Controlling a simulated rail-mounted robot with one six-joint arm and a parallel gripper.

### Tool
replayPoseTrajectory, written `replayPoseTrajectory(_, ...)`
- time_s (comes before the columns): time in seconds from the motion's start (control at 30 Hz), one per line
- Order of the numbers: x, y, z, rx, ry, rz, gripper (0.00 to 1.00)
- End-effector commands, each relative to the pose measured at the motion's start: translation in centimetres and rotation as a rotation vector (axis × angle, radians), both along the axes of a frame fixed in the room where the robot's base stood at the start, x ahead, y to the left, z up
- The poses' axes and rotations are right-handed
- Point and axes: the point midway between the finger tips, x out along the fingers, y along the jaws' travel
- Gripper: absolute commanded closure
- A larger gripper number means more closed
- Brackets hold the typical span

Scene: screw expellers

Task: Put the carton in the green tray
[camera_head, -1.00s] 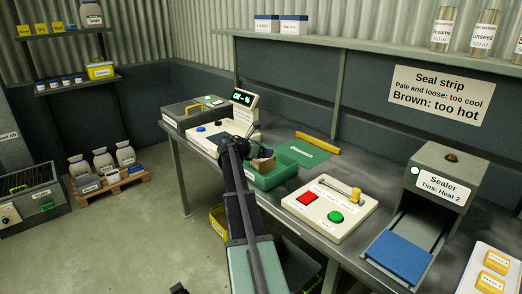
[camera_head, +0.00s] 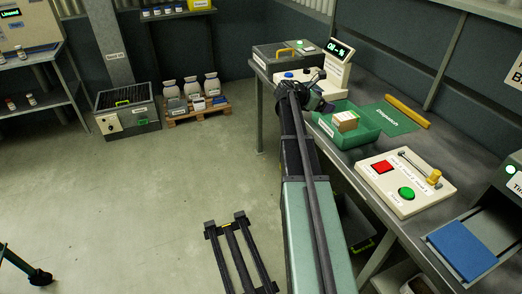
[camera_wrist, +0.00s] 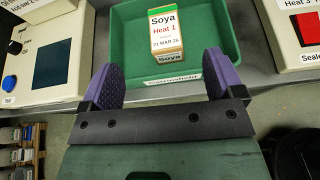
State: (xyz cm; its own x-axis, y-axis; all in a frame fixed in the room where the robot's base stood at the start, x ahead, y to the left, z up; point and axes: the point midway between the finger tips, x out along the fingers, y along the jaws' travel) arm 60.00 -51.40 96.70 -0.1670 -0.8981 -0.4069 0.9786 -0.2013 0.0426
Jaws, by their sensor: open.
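The carton (camera_head: 346,121) is a small brown box with a white and yellow label. It sits inside the green tray (camera_head: 366,139) on the bench. In the wrist view the carton (camera_wrist: 166,33) reads "Soya, Heat 1", and the tray's near wall (camera_wrist: 140,88) runs below it. My gripper (camera_head: 318,98) is beside the tray's left end in the head view. In the wrist view my gripper (camera_wrist: 162,72) has its two purple pads wide apart with nothing between them. The carton lies beyond the pads, apart from them.
A control panel with red and green buttons (camera_head: 406,184) stands right of the tray. A panel with a display (camera_wrist: 52,62) stands to the left. A green Dispatch mat (camera_head: 389,115) with a yellow bar lies behind the tray. The floor at left is open.

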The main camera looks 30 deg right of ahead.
Motion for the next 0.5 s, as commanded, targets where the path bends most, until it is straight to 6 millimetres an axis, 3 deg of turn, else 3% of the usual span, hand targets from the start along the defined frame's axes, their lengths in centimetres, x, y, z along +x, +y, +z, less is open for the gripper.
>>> replayPoseTrajectory(0.07,-0.2,4.3,-1.1,0.054,-0.127,-0.024,0.13)
replayPoseTrajectory(0.13,-0.6,10.7,-3.0,0.154,-0.323,-0.091,0.13)
replayPoseTrajectory(0.17,-0.9,14.0,-3.9,0.212,-0.419,-0.134,0.13)
replayPoseTrajectory(0.23,-2.4,22.6,-6.1,0.366,-0.634,-0.279,0.13)
replayPoseTrajectory(0.3,-4.7,31.1,-7.9,0.524,-0.800,-0.472,0.13)
replayPoseTrajectory(0.4,-8.9,41.3,-9.5,0.699,-0.917,-0.773,0.13)
replayPoseTrajectory(0.5,-12.5,47.9,-10.1,0.784,-0.937,-1.018,0.13)
